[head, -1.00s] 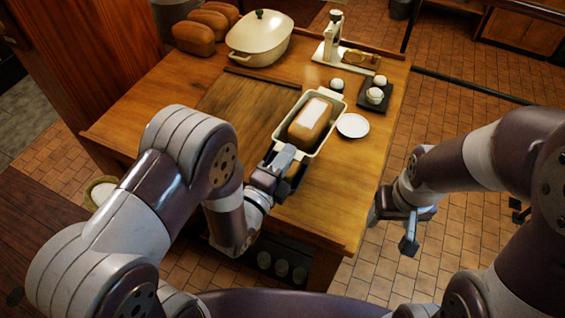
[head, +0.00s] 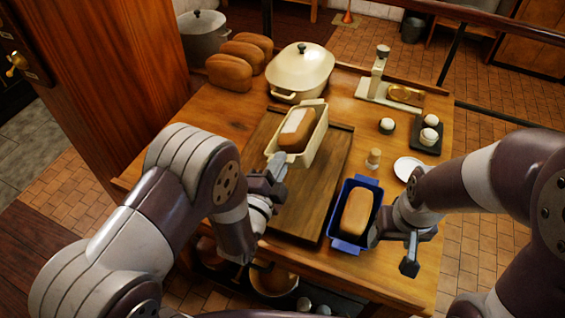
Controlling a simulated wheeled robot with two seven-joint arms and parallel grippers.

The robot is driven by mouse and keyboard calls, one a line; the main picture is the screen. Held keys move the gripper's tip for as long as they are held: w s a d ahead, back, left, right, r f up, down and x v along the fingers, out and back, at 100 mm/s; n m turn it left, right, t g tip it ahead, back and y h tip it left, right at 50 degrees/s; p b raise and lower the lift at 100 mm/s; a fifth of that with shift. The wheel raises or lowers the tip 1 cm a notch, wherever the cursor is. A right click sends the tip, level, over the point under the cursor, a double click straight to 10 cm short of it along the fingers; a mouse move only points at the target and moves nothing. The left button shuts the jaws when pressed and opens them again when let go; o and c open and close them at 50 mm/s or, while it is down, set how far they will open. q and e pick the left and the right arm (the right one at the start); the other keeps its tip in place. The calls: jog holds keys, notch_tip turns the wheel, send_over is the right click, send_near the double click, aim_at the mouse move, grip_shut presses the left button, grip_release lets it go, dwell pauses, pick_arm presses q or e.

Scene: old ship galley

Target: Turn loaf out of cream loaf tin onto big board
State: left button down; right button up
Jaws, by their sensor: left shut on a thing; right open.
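The cream loaf tin (head: 315,142) is over the big wooden board (head: 316,195) and looks tipped to one side. A brown loaf (head: 296,142) with a white patch on top is still inside it. My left gripper (head: 274,174) is shut on the tin's near end. Whether the tin touches the board I cannot tell. The board's visible surface is bare. My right gripper (head: 393,250) is open and empty, just right of the blue loaf tin.
A blue loaf tin (head: 334,242) with a loaf (head: 357,212) stands right of the board. A cream casserole (head: 301,72) and brown loaves (head: 230,72) are behind.

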pick_arm(q)
jog(key=f+n+b, duration=0.1)
jog(key=f+n, duration=0.1)
jog(key=n, duration=0.2)
jog(key=a+f+n+b, duration=0.1)
jog(key=f+n, duration=0.1)
jog(key=n, duration=0.3)
jog(key=a+f+n+b, duration=0.1)
jog(key=f+n, duration=0.1)
jog(key=n, duration=0.2)
jog(key=shift+w+f+b, duration=0.15)
jog(key=shift+w+b, duration=0.15)
jog(key=shift+w, duration=0.05)
jog(key=n, duration=0.2)
jog(key=n+b, duration=0.1)
jog(key=n, duration=0.1)
jog(key=shift+f, duration=0.4)
jog(key=shift+d+f+n, duration=0.1)
jog(key=shift+f+n, duration=0.1)
jog(key=shift+n, duration=1.2)
pick_arm(e)
jog(key=shift+f, duration=2.75)
